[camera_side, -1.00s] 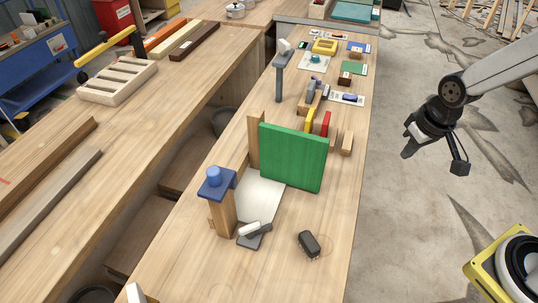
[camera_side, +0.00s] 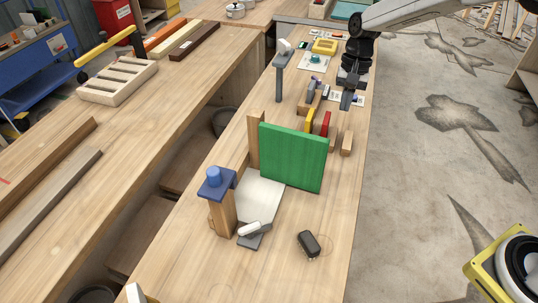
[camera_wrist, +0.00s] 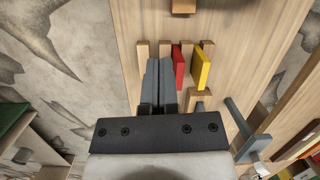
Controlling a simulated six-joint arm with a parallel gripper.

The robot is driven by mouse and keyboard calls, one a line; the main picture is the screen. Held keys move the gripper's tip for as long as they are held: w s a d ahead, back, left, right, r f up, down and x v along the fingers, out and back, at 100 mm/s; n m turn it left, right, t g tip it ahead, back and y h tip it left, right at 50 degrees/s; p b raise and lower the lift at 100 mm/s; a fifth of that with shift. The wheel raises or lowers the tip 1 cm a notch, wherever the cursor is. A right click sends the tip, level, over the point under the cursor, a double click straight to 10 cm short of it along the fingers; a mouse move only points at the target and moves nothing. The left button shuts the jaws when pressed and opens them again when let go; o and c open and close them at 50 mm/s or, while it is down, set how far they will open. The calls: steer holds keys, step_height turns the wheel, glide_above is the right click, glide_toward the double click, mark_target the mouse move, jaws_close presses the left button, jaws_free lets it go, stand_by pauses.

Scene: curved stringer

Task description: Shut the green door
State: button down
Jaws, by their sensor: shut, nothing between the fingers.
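The green door (camera_side: 292,157) stands upright on the bench as a flat panel. Its left edge is at a wooden post (camera_side: 254,140), and it points right, away from the second post with a blue cap (camera_side: 216,185). A pale plate (camera_side: 258,195) lies on the bench between the posts. My gripper (camera_side: 347,101) is shut and empty, above the bench's right side, beyond the door and apart from it. In the wrist view my gripper's fingers (camera_wrist: 160,72) are together beside the red block. I cannot make out the green door there.
A yellow block (camera_side: 308,120), a red block (camera_side: 325,124) and wooden blocks (camera_side: 347,143) stand just behind the door. A grey post (camera_side: 280,78) rises farther back. A black object (camera_side: 308,243) and a grey latch-like piece (camera_side: 254,233) lie in front. The bench front right is clear.

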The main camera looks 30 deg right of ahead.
mark_target(294, 155)
steer(key=shift+w+a+f+m+g+y, duration=0.15)
steer(key=shift+w+a+m+g, duration=0.15)
steer(key=shift+w, duration=0.45)
steer(key=shift+w+a+f+m+g+y, duration=0.15)
steer(key=shift+w+m+g+y, duration=0.15)
steer(key=shift+w, duration=0.5)
steer(key=shift+w+a+f+m+g+y, duration=0.1)
steer(key=shift+w+a+m+g, duration=0.25)
steer(key=shift+w, duration=0.4)
steer(key=shift+f, duration=0.1)
steer(key=x, duration=0.7)
steer(key=a+x, duration=0.1)
steer(key=x, duration=0.2)
steer(key=shift+s, duration=0.35)
steer(key=shift+s+a, duration=0.85)
steer(key=shift+a, duration=0.05)
steer(key=shift+t, duration=0.25)
steer(key=shift+s+a+m, duration=0.15)
steer(key=shift+s+m, duration=0.15)
steer(key=shift+m, duration=0.05)
